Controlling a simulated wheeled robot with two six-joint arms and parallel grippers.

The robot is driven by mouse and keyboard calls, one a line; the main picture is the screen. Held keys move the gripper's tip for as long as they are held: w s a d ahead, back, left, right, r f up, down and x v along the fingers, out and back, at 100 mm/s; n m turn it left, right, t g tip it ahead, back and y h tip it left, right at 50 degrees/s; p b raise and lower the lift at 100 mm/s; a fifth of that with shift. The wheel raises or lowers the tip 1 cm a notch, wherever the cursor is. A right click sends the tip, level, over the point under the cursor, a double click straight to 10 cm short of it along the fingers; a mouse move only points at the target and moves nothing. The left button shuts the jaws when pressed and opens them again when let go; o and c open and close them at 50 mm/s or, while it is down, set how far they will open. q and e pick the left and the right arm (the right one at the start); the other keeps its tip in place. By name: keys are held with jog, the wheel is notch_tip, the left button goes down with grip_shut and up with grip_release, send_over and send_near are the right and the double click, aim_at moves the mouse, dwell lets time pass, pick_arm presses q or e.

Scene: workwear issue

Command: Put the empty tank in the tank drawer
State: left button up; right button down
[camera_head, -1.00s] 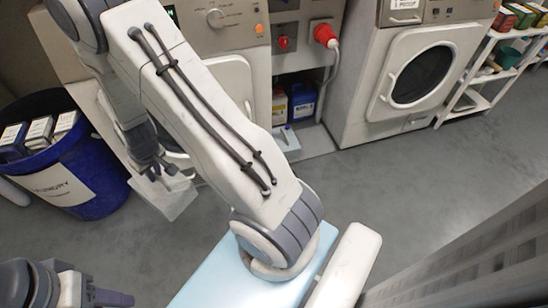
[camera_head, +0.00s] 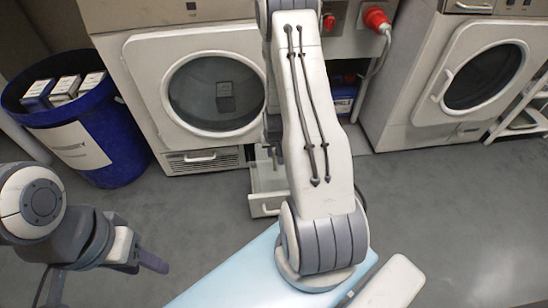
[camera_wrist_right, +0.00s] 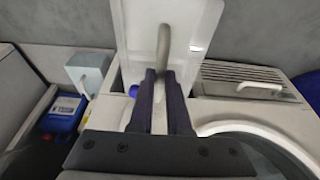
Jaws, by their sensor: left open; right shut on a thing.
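My left gripper (camera_head: 108,284) is open and empty at the lower left, apart from everything.
The left dryer (camera_head: 135,75) has a closed round door and a low grille. A blue bin (camera_head: 120,125) with boxes stands left of it. Another dryer (camera_head: 425,95) stands right. A blue container (camera_wrist_right: 65,113) and grey box (camera_wrist_right: 88,72) sit between them. Grey floor (camera_head: 440,210) is open.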

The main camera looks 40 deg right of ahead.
jog(key=shift+d+f, duration=0.15)
jog(key=shift+f, duration=0.25)
notch_tip(320, 180, down, 7)
jog(key=b, duration=0.6)
jog(key=shift+f+b, duration=0.65)
jog(key=shift+f, duration=0.6)
jog(key=c, duration=0.8)
grip_release()
jog(key=shift+s, duration=0.1)
jog(key=shift+r, duration=0.1)
jog(key=p+v, duration=0.6)
jog(key=v, duration=0.4)
jog(key=shift+r, duration=0.25)
